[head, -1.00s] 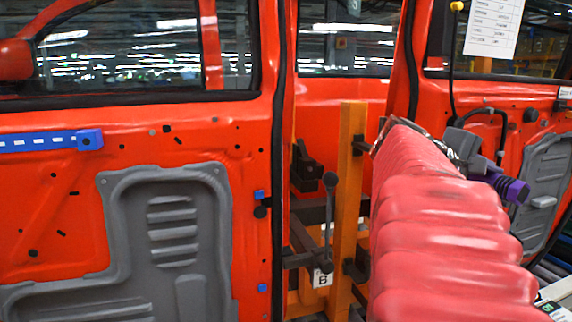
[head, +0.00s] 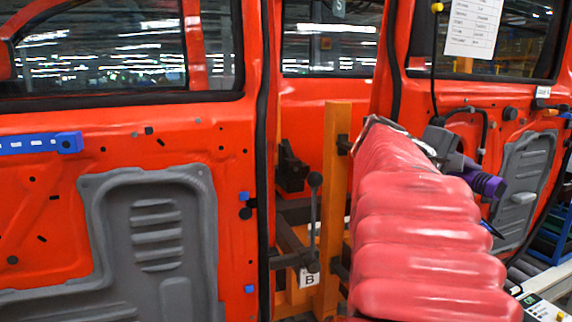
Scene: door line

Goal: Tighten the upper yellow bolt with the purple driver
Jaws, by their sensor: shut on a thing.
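My arm, in a red padded sleeve, reaches up from the lower right in the head view. My gripper (head: 445,147) is at its far end, dark grey and partly hidden by the sleeve. It is shut on the purple driver (head: 482,182), which points to the right and slightly down, in front of the right red door. The driver's tip seems clear of the door panel, but the depth is hard to judge. I cannot make out the upper yellow bolt with certainty; a tiny yellowish spot (head: 553,112) shows on the right door.
A red door (head: 90,220) with a grey panel (head: 157,235) and blue bracket (head: 40,143) fills the left. An orange post (head: 336,190) and a black lever (head: 314,215) stand in the middle. A paper sheet (head: 472,27) and a black cable hang at the upper right.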

